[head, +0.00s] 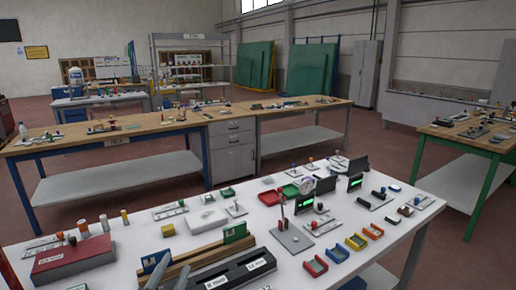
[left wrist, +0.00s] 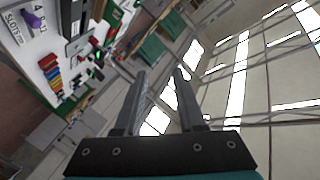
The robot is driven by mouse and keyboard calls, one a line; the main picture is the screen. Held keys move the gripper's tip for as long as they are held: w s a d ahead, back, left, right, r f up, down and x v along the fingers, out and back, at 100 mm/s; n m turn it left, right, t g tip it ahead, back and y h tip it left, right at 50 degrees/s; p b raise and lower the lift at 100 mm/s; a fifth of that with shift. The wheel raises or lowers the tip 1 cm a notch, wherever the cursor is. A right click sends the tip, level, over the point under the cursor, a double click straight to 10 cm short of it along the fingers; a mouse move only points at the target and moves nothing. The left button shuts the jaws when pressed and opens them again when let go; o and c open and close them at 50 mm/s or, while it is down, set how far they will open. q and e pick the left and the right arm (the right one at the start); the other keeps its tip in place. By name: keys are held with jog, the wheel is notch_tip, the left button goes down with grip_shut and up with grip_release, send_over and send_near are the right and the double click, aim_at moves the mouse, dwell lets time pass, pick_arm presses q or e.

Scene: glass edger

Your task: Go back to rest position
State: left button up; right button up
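My left gripper (left wrist: 160,72) shows in the left wrist view, its two dark fingers apart with nothing between them. It points across the room toward the windows and roof, clear of any surface. The white table (head: 370,226) in front of me fills the lower part of the head view. It also shows tilted at the upper left of the left wrist view.
The white table carries a red box (head: 73,258), coloured bins (head: 315,266), black displays (head: 304,203) and small tools. A wooden workbench (head: 180,124) stands behind it, and a green-legged bench (head: 475,143) stands at the right. Floor shows between them.

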pick_arm(q)
jog(key=s+f+n+g, duration=0.6)
jog(key=s+f+g, duration=0.7)
jog(key=s+f, duration=0.75)
notch_tip(320, 180, down, 24)
jog(key=s+g+b, duration=0.1)
jog(key=s+b, duration=0.2)
jog(key=s+a+f+g+b, duration=0.1)
jog(key=s+a+f+b, duration=0.2)
jog(key=s+f, duration=1.2)
jog(key=shift+a+f+g, duration=0.25)
jog(key=shift+f+g, duration=0.05)
jog(key=shift+f, duration=0.5)
